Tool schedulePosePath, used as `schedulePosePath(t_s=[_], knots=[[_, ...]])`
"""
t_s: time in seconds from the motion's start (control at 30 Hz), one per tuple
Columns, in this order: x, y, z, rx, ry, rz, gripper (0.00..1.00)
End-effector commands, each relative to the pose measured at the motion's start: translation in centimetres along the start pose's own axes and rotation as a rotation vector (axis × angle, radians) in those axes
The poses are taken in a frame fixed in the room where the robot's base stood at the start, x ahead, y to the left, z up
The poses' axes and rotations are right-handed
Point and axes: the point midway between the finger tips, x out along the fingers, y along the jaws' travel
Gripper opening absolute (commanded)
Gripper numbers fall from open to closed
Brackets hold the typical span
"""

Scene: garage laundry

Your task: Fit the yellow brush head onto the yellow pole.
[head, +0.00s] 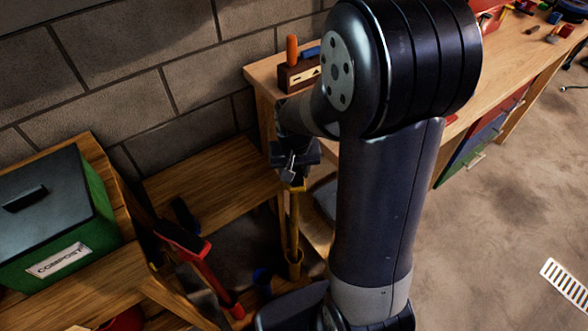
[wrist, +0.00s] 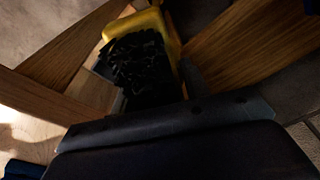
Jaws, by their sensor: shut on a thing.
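My gripper (head: 293,160) is shut on the yellow brush head (head: 298,185), of which only a small yellow part shows under the jaws in the head view. The wrist view shows the brush head's yellow body (wrist: 152,22) and its black bristles (wrist: 138,65) close in front of the gripper (wrist: 188,80). The yellow pole (head: 294,222) stands upright directly below the gripper, its lower end at a yellowish cup-like part. The pole's top lies close under the brush head; whether they touch or are joined I cannot tell.
A red tool (head: 183,240) leans left of the pole, with a blue part (head: 261,276) on the floor side. A green compost bin (head: 75,225) stands on a wooden bench at left. A wooden shelf (head: 205,172) and the workbench (head: 262,78) lie close around the gripper.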

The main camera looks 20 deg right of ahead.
Motion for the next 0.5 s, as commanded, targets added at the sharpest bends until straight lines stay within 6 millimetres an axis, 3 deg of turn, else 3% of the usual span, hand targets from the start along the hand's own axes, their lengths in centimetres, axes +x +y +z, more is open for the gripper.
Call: schedulePosePath(t_s=[0.5], knots=[[1.14, 0.00, 0.14, 0.000, 0.000, 0.000, 0.19]])
